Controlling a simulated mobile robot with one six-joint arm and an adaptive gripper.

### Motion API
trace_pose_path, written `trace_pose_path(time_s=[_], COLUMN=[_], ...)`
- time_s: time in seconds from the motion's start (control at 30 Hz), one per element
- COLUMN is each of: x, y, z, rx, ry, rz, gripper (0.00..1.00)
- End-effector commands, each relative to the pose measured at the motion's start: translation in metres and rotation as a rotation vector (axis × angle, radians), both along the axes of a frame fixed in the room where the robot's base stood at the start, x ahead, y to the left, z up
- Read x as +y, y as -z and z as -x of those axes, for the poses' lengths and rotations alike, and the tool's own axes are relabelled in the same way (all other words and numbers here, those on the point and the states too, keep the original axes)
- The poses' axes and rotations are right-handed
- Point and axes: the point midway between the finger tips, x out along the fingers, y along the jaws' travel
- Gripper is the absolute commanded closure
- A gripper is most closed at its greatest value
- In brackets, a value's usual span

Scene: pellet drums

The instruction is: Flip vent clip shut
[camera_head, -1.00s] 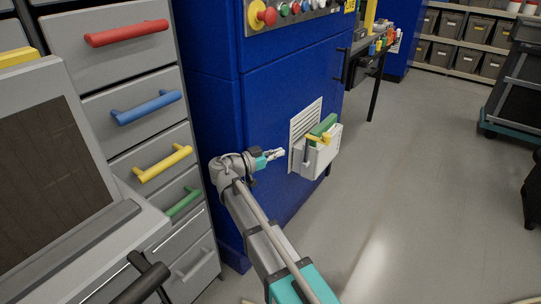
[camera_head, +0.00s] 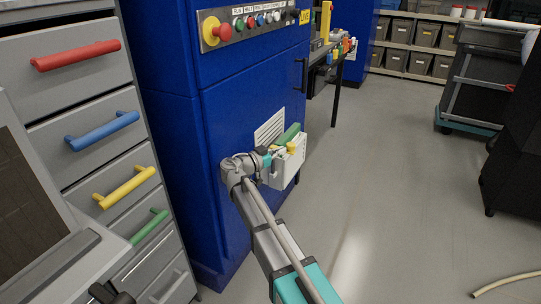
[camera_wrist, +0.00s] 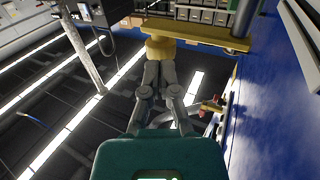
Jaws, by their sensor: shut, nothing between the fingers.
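The vent clip looks like the yellow lever (camera_head: 292,148) on a white box mounted on the blue cabinet's front, beside a green bar (camera_head: 288,134). In the wrist view, a yellow bar (camera_wrist: 200,33) with a rounded yellow end (camera_wrist: 161,47) lies right at my fingertips. My gripper (camera_wrist: 158,68) is shut and empty, its closed tips at or against that rounded end; I cannot tell if they touch.
The blue cabinet (camera_head: 225,130) has a louvred vent plate (camera_head: 270,128) behind the box and a button panel (camera_head: 245,24) above. Grey drawers (camera_head: 75,90) with coloured handles stand at the left. The floor (camera_head: 390,170) right of the box is open, with a dark cart (camera_head: 480,75) beyond.

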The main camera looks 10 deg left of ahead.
Motion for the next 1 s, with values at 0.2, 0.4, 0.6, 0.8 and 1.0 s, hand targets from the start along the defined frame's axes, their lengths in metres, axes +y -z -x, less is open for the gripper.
trace_pose_path(time_s=[0.2, 0.4, 0.6, 0.8, 1.0], x=[-0.0075, -0.0083, -0.0079, -0.0058, -0.0046], y=[0.0000, 0.0000, 0.0000, 0.0000, 0.0000], z=[-0.0076, -0.0080, -0.0078, -0.0067, -0.0074], rx=[0.000, 0.000, 0.000, 0.000, 0.000], ry=[-0.001, -0.001, -0.002, -0.026, -0.057], rz=[0.000, 0.000, 0.000, 0.000, 0.000], gripper=[1.00, 1.00, 1.00, 1.00, 1.00])
